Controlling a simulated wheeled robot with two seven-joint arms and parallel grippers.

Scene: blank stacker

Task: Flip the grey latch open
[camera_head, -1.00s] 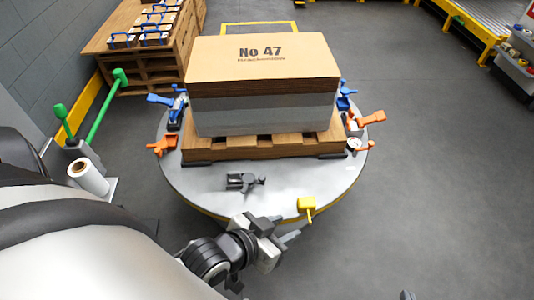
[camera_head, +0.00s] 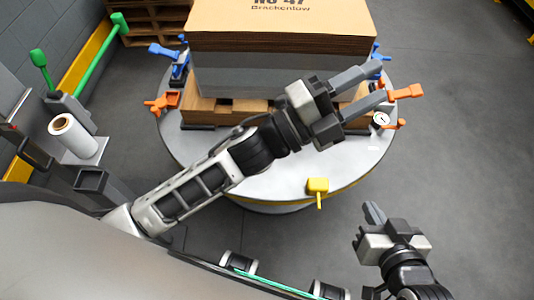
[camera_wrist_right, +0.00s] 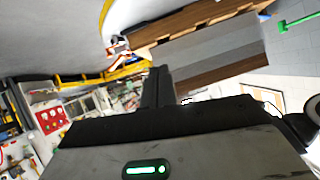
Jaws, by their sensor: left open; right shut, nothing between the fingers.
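The grey latch is not visible now; my left arm crosses the front of the round table (camera_head: 290,185), where it showed earlier. My left gripper (camera_head: 378,84) is open and empty, above the table's right side. Its lower fingertip overlaps an orange latch handle (camera_head: 408,91) in the picture; I cannot tell whether they touch. My right gripper (camera_head: 371,211) is shut and empty, in front of the table's right front edge. Its shut fingers (camera_wrist_right: 157,86) show in the right wrist view.
A board stack (camera_head: 280,28) stands on a wooden pallet (camera_head: 200,112) on the table. Blue latches (camera_head: 166,52), another orange latch (camera_head: 162,102), a gauge (camera_head: 380,120) and a yellow handle (camera_head: 318,186) line the rim. A white roll (camera_head: 72,135) and green levers (camera_head: 98,62) stand left.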

